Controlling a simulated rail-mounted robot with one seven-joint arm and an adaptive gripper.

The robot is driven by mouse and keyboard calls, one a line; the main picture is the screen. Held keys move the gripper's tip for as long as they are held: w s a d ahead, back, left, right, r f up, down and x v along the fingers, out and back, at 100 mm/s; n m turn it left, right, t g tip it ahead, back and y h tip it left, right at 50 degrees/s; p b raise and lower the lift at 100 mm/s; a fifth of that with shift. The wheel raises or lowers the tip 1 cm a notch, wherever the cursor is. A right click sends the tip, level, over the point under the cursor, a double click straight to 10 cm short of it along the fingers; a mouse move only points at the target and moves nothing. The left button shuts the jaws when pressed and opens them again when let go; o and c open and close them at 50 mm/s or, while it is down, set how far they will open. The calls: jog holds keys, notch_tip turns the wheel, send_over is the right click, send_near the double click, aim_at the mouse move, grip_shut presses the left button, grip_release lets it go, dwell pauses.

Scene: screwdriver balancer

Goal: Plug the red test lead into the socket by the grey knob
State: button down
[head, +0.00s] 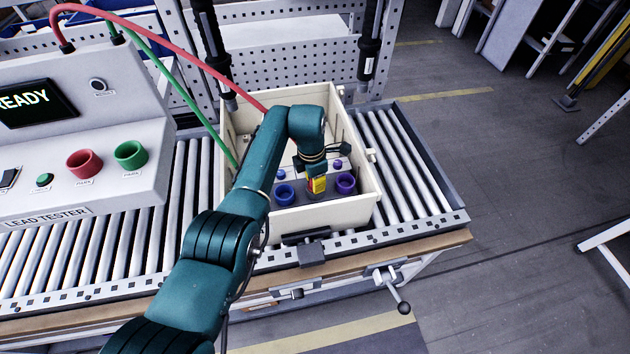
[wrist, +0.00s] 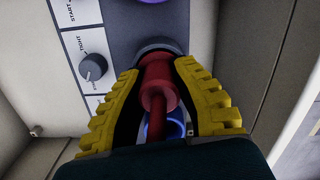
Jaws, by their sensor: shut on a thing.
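My gripper (head: 318,184) has yellow fingers and reaches down into the cream box. In the wrist view my gripper (wrist: 165,95) is shut on the red plug (wrist: 157,82) of the test lead. The plug's far end meets a dark grey ring socket (wrist: 155,44); I cannot tell how deep it sits. The grey knob (wrist: 93,67), with a white pointer, is on the panel left of that socket. The red lead (head: 180,50) arcs from the lead tester toward the box and passes behind my arm. My arm and fingers hide the plug in the head view.
A blue socket (head: 284,193) and a purple socket (head: 346,183) flank my gripper inside the cream box (head: 365,205). The green lead (head: 180,88) runs into the box's left side. The lead tester (head: 90,140), with red and green park sockets, stands left on the roller conveyor (head: 420,165).

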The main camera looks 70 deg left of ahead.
jog(key=c, duration=0.9)
grip_release()
jog(key=r, duration=0.8)
jog(key=s+r, duration=0.1)
jog(key=r, duration=0.3)
jog(key=shift+w, duration=0.1)
